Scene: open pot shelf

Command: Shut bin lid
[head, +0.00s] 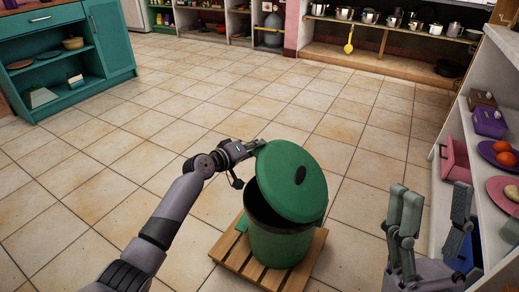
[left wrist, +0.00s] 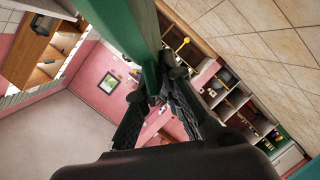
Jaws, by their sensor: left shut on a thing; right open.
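The green bin (head: 283,245) stands upright on a wooden pallet. Its round green lid (head: 285,170), with a dark oval spot on top, is tilted, raised at the left and low at the right. A dark gap shows between lid and bin rim. My left gripper (head: 254,148) is at the lid's upper left edge, shut on it; the contact is partly hidden. In the left wrist view the lid's green edge (left wrist: 143,40) runs down between the fingers (left wrist: 157,100). My right gripper (head: 432,222) is open and empty, right of the bin.
The wooden pallet (head: 233,254) lies on the tiled floor. A teal cabinet (head: 107,40) is at the back left. Pot shelves (head: 385,62) line the back. Floor between is clear.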

